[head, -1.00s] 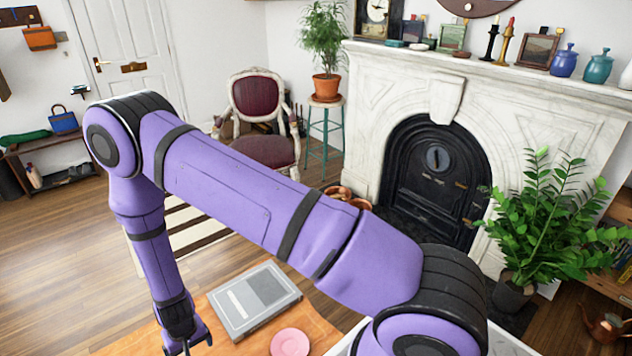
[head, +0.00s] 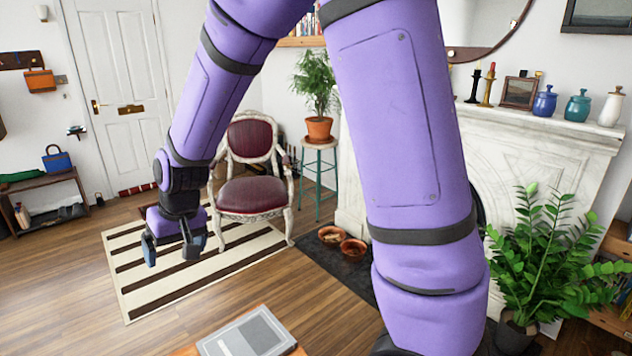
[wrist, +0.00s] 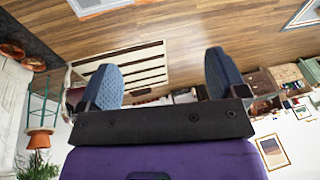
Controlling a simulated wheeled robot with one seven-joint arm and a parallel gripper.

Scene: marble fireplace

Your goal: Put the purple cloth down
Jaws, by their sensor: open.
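My gripper (head: 171,255) hangs in the left part of the head view, in front of the striped rug and left of the red chair. Its fingers are spread apart with nothing between them. In the wrist view my gripper (wrist: 162,72) is also open and empty, with two blue-grey fingers over a tilted view of floor and furniture. I cannot make out a purple cloth in either view; the large purple shapes are my own arm. My arm hides part of the fireplace and the floor before it.
A grey book (head: 248,335) lies on a table at the bottom edge. Terracotta bowls (head: 352,250) sit by the hearth. A leafy plant (head: 550,250) is at right. The wooden floor at left is clear.

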